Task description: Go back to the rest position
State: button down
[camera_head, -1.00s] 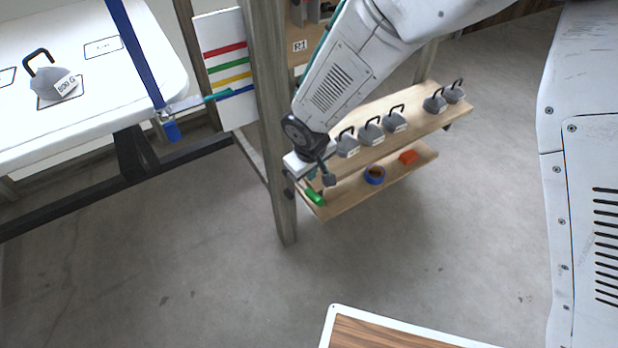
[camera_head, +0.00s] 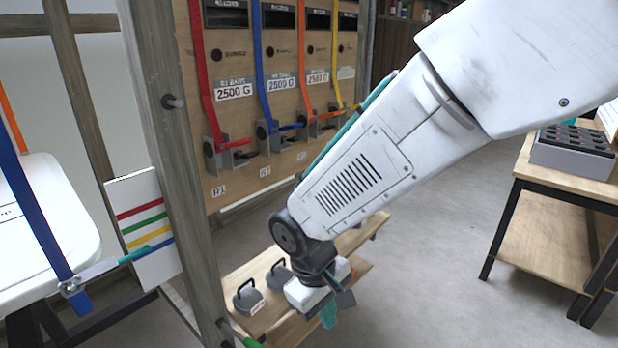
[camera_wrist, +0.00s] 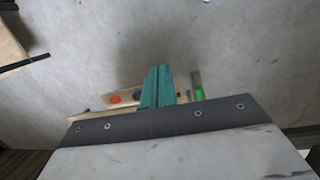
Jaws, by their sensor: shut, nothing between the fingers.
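My gripper (camera_head: 328,314) hangs at the end of my arm, in front of the low wooden shelf in the head view. In the wrist view its teal fingers (camera_wrist: 157,84) are together with nothing between them. Behind them the wrist view shows the floor, part of the shelf and a green-handled tool (camera_wrist: 198,88). Grey weights with black handles (camera_head: 248,298) stand on the shelf's upper board (camera_head: 352,240); my arm hides part of this board.
A wooden post (camera_head: 180,170) stands left of my arm. Behind is a panel (camera_head: 232,118) with red, blue, orange and yellow straps and 2500 G labels. A bench with a grey tray (camera_head: 572,152) is at right. Floor between is clear.

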jog(key=s+d+r+m, duration=0.3)
jog(key=s+d+r, duration=0.1)
jog(key=d, duration=0.3)
jog(key=s+d+r+m+t+y, duration=0.1)
jog(key=s+d+r+m, duration=0.1)
jog(key=s+d+r, duration=0.3)
jog(key=s+d+r+m+y, duration=0.1)
jog(key=s+d+r+m, duration=0.2)
jog(key=d, duration=0.8)
notch_tip(320, 180, up, 4)
jog(key=shift+s+d+r+m+t, duration=0.15)
jog(key=shift+s+r+m+t, duration=0.15)
jog(key=shift+s, duration=0.8)
